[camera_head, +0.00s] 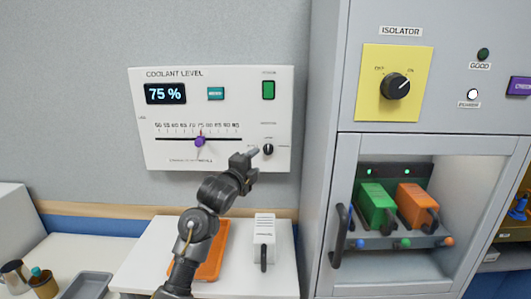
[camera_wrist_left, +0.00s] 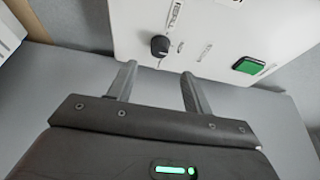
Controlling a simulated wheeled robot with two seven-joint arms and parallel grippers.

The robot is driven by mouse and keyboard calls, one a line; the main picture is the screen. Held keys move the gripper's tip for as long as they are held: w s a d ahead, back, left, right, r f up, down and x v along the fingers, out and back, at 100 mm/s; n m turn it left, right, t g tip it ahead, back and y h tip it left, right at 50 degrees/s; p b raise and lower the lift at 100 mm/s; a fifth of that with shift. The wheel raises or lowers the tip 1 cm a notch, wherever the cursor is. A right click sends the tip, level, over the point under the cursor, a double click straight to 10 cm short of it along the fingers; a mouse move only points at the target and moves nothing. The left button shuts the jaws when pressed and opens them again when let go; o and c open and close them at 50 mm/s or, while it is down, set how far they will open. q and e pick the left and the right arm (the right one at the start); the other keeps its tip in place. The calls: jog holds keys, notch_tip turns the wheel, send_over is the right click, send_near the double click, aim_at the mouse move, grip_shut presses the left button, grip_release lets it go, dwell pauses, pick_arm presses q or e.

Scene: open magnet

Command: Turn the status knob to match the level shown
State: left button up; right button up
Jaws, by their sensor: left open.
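The white coolant level panel (camera_head: 218,150) is on the wall, and its display (camera_head: 165,93) reads 75 %. A slider with a purple handle (camera_head: 200,141) sits near the middle of its scale. The small black status knob (camera_head: 267,149) is at the panel's lower right; it also shows in the left wrist view (camera_wrist_left: 160,45). My left gripper (camera_head: 253,157) is just left of and below the knob in the head view. In the left wrist view its two fingers (camera_wrist_left: 156,80) are apart, with the knob beyond their tips and nothing between them. My right gripper is not in view.
A grey cabinet with a yellow isolator plate (camera_head: 372,105) and a glass-fronted bay stands to the right. Below the panel, a white surface holds an orange tray (camera_head: 216,262) and a white box with a dark handle (camera_head: 264,240). A grey tray (camera_head: 88,285) lies at lower left.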

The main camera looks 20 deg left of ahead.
aim_at(267, 151)
pick_arm(q)
jog(key=w, duration=0.2)
jog(key=w+p, duration=0.1)
jog(key=w, duration=0.1)
jog(key=w+d+p, duration=0.1)
jog(key=w, duration=0.2)
jog(key=shift+w+d+r, duration=0.1)
jog(key=shift+w+d, duration=0.1)
jog(key=shift+w, duration=0.7)
jog(key=c, duration=1)
jog(key=shift+o, duration=0.2)
jog(key=shift+p, duration=0.3)
